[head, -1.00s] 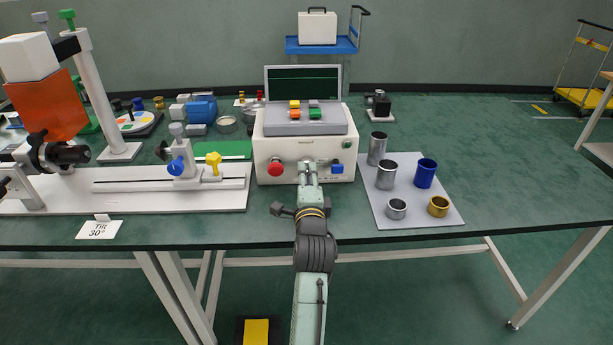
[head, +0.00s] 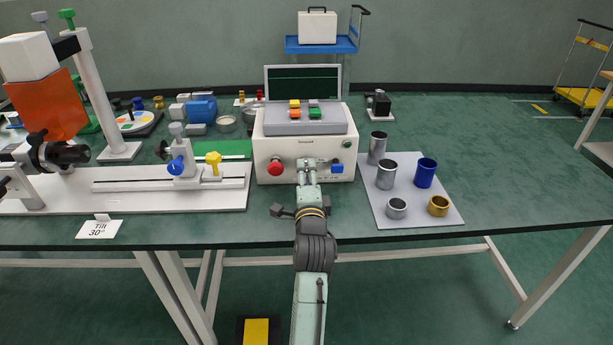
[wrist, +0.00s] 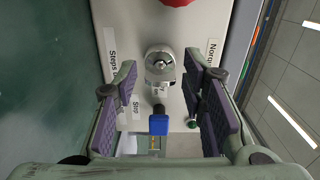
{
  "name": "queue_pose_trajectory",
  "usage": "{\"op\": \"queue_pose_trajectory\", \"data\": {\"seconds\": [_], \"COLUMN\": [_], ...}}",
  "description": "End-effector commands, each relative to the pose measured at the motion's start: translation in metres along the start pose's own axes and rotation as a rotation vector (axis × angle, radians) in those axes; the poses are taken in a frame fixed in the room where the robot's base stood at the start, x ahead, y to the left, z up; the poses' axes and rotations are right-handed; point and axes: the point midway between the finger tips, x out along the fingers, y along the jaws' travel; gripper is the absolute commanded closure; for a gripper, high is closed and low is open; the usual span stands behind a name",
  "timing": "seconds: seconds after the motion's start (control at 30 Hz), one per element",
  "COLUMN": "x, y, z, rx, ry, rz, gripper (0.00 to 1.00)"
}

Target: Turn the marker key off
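The cream control box (head: 265,152) stands on the green table, and my gripper (head: 307,164) is at its front panel. In the wrist view, my gripper (wrist: 162,88) is open, with a purple-padded finger on each side. A round silver switch with a dark slot (wrist: 160,65) lies between the fingertips, with a visible gap on each side. A blue-ended control (wrist: 158,123) sits below it in that view; in the head view it is the blue block (head: 337,168) right of my gripper. I cannot tell from the partly hidden labels which control is the marker key.
A red button (head: 275,168) is left of my gripper on the panel. A green button (head: 347,144) is at its upper right. A grey mat (head: 411,215) with several metal cups lies to the right. A white slide fixture (head: 120,203) lies to the left.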

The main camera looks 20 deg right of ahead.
Motion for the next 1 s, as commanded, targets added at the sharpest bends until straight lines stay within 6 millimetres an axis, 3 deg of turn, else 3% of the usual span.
{"op": "queue_pose_trajectory", "data": {"seconds": [0.33,0.47,0.8,1.0], "x": [-0.001,-0.011,-0.080,-0.110], "y": [0.000,0.000,0.002,0.001], "z": [0.000,0.000,0.000,0.000], "rx": [0.001,0.001,0.000,0.000], "ry": [0.000,0.000,0.001,0.001], "rz": [0.000,-0.001,0.002,0.001], "gripper": [0.57,0.57,0.57,0.57]}}
